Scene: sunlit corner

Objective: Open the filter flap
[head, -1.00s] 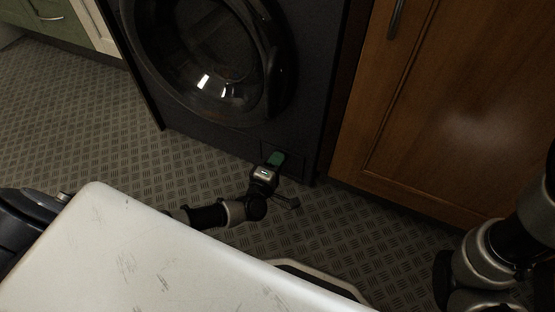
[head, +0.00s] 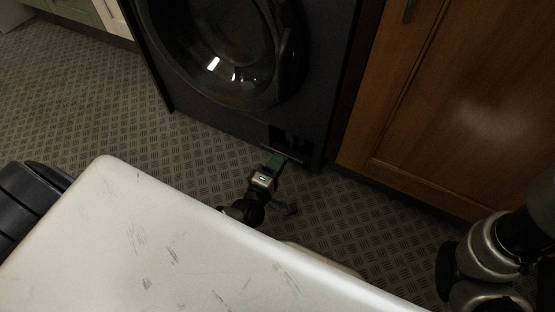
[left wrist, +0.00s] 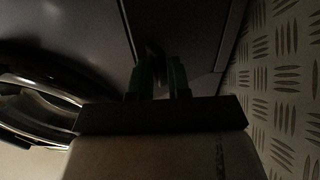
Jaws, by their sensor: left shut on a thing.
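The dark washing machine (head: 225,95) stands at the top middle of the head view, its round door above. Low on its right front, a dark opening (head: 291,138) shows where the filter flap sits. The flap (head: 298,157) looks tipped outward and down at the lower edge of this opening; it is dark and hard to make out. My left gripper (head: 277,160), with green fingers, is shut on the flap in front of the opening. In the left wrist view the green fingers (left wrist: 158,78) point at the dark front, and what lies between them is dim. My right gripper is out of view.
A wooden cupboard (head: 440,110) stands close to the right of the machine. Patterned floor (head: 200,165) is free in front and to the left. My own white base top fills the lower left, and my right arm shows at lower right.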

